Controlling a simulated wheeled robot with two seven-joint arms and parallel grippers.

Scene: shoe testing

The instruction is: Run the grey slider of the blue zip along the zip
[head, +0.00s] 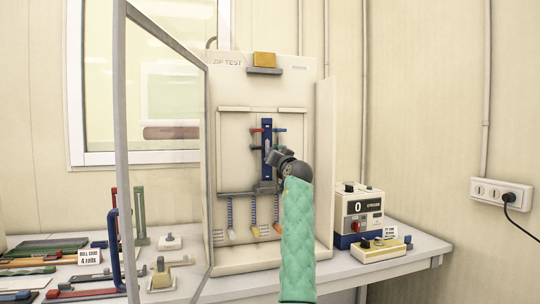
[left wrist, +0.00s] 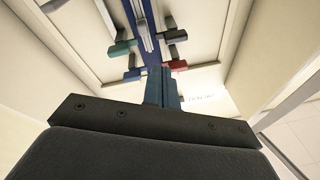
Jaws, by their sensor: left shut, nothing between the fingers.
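The blue zip (head: 267,135) hangs upright in the middle of the test rig's panel. The left wrist view shows the blue zip (left wrist: 154,44) running up from behind my fingertips, with a pale grey strip along its middle. My left gripper (head: 273,157) is in front of the zip's lower half in the head view and covers part of it. Its fingers (left wrist: 162,88) are shut with nothing between them. I cannot tell whether they touch the zip. I cannot pick out the grey slider with certainty. My right gripper is not in view.
Red and green clamp blocks (left wrist: 176,36) flank the zip. A clear door (head: 165,130) stands open at the rig's left. Tools and samples cover the bench's left side.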

